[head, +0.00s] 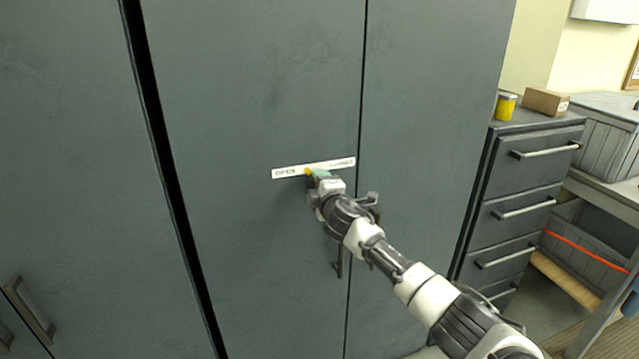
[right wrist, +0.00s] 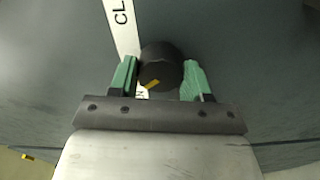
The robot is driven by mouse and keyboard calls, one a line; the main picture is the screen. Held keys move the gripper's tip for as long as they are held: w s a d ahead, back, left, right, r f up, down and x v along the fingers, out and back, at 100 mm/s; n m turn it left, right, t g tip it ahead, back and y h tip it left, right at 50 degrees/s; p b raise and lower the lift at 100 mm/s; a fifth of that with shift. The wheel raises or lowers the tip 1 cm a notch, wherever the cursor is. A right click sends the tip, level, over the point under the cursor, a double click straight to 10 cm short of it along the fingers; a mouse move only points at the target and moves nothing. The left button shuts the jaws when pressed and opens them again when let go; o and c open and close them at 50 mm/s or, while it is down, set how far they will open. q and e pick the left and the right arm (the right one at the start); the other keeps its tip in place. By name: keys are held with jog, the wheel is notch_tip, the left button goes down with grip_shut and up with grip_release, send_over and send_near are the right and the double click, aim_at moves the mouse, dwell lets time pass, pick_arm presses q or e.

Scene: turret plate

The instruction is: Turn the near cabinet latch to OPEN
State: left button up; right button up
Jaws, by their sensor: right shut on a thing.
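The latch is a dark round knob (right wrist: 160,55) on the grey cabinet door (head: 250,90). A yellow mark (right wrist: 152,84) on the knob lies at its lower edge in the right wrist view, beside the part of the label where an N shows. The white label strip (head: 289,172) reads OPEN at its left end and CLOSED at its right end in the head view. My right gripper (right wrist: 160,72) is shut on the knob, one green finger on each side. In the head view my right gripper (head: 318,175) hides most of the knob. My left gripper is not in view.
A bar handle (head: 338,262) hangs on the door just below my right wrist. A drawer unit (head: 530,165) with a yellow can (head: 505,107) and a cardboard box (head: 546,101) on top stands at the right. Another handle (head: 30,310) is at the lower left.

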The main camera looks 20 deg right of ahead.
jog(key=shift+n, duration=0.7)
jog(key=o, duration=0.9)
jog(key=shift+o, duration=0.2)
jog(key=s, duration=1)
jog(key=shift+s+d, duration=0.15)
jog(key=shift+s, duration=0.25)
